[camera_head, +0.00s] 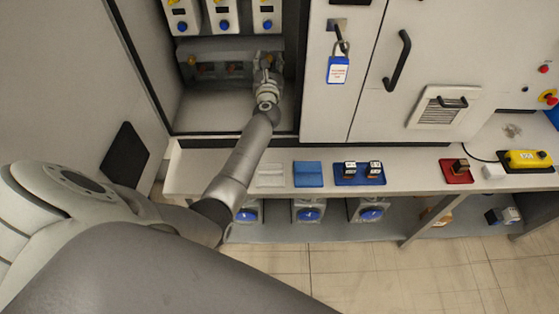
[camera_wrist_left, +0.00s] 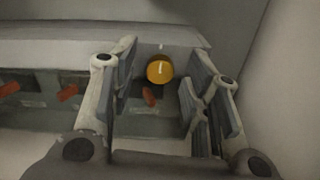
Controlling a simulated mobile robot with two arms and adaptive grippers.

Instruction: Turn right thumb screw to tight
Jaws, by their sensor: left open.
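The right thumb screw (camera_wrist_left: 160,69) is a round orange-yellow knob on a grey housing in the left wrist view. A small white mark stands just above it. My left gripper (camera_wrist_left: 159,82) is open, with one finger on each side of the knob; I cannot tell whether the pads touch it. In the head view my left gripper (camera_head: 266,72) reaches into the open cabinet at the right end of the grey housing (camera_head: 225,48), largely covering that end. A second yellow knob (camera_head: 192,60) shows at the housing's left end. My right gripper is not in view.
Red-orange levers (camera_wrist_left: 69,93) sit in the housing left of the gripper. A cabinet wall (camera_wrist_left: 285,90) stands close on the right. Below the cabinet, a shelf (camera_head: 225,178) holds blue and red trays. A blue padlock tag (camera_head: 338,70) hangs on the neighbouring door.

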